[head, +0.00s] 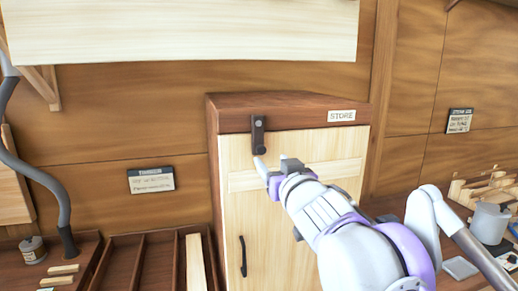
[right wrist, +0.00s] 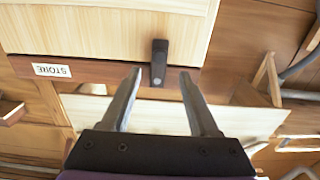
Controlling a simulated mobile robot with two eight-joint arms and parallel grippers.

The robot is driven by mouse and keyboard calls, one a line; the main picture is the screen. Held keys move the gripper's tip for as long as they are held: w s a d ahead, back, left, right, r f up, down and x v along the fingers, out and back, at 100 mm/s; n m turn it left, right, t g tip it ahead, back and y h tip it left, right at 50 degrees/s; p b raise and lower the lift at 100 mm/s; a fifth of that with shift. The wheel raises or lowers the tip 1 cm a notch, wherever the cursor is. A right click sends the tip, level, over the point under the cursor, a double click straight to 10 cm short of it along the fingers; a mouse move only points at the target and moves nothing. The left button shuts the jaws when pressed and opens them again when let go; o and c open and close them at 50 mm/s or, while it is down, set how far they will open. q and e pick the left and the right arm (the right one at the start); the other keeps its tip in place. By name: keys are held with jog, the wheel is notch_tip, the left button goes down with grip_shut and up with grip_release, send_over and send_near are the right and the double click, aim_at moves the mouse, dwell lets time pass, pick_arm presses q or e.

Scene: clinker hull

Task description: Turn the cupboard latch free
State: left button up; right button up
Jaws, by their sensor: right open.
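The cupboard (head: 290,210) has a pale wood door, a dark brown frame and a "STORE" label. Its latch (head: 258,136) is a dark bar on a round pivot at the top left, hanging straight down over the door's upper edge. A dark handle (head: 243,256) is lower on the door. My right gripper (head: 275,164) is in front of the door, just below and right of the latch in the head view. In the right wrist view, the latch (right wrist: 159,63) shows between and beyond the open, empty fingers (right wrist: 160,78). Contact cannot be told. My left gripper is not in view.
A pale shelf (head: 180,30) overhangs the upper left. Left of the cupboard are a compartment tray (head: 135,258), a small tin (head: 32,249) and a grey bent pipe (head: 50,185). A grey jug (head: 488,222) and wooden pieces stand on the right bench.

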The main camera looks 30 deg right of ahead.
aim_at(262, 151)
jog(key=p+x, duration=0.1)
jog(key=x, duration=0.8)
jog(key=shift+w+d, duration=0.15)
jog(key=shift+w, duration=0.1)
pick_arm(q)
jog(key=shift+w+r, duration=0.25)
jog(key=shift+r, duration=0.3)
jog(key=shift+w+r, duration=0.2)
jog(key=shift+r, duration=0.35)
pick_arm(e)
jog(key=shift+c, duration=0.2)
grip_shut()
